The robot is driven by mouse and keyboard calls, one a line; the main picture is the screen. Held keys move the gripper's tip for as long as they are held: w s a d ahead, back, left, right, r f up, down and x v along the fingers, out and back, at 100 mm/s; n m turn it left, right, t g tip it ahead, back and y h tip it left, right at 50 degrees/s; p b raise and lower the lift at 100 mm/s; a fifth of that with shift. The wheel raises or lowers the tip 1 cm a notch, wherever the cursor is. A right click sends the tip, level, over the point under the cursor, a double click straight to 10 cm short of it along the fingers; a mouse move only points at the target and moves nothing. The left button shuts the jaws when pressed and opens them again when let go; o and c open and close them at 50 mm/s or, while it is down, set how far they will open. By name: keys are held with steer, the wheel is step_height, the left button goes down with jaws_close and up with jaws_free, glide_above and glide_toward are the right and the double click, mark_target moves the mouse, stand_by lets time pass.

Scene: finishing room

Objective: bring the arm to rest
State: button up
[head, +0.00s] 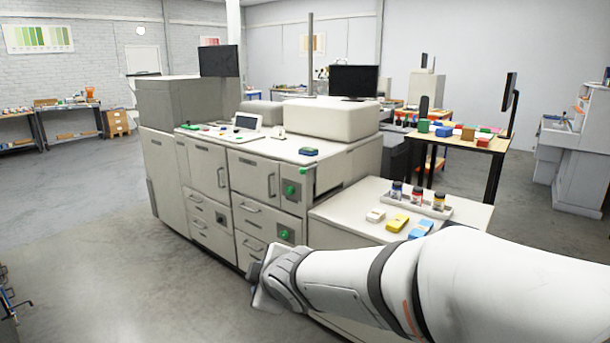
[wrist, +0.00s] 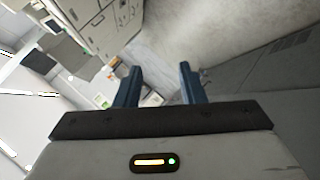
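My arm reaches in from the lower right of the head view, white with dark bands. Its end, near the cabinet fronts, hides the fingers there. In the wrist view my gripper (wrist: 158,85) shows two blue fingers standing well apart. Nothing is seen held between them; only the floor and distant things show in the gap. The wrist view is tilted, with the cabinet (wrist: 98,20) at its upper left.
A long grey machine (head: 240,180) with drawers stands left of my arm. A low white counter (head: 340,215) beside it bears a tray of bottles (head: 447,211), a yellow block (head: 397,222) and other small items. The grey floor (head: 100,240) at left is mostly clear.

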steer(key=s+d+f+m+g+h, duration=0.1)
steer(key=d+m+h, duration=0.15)
steer(key=d, duration=0.45)
steer(key=s+d+f+m+h, duration=0.1)
steer(key=s+d+m, duration=0.1)
steer(key=d+m, duration=0.35)
steer(key=s+d+f+m+g+h, duration=0.1)
steer(key=s+d+f+m+g, duration=0.1)
steer(key=s+d+m, duration=0.3)
steer(key=s+d+f+m+g+h, duration=0.1)
steer(key=s+d+m+g, duration=0.2)
steer(key=s+d, duration=0.6)
steer(key=shift+s+f+m, duration=0.35)
steer(key=shift+s+m, duration=0.4)
steer(key=shift+m, duration=0.15)
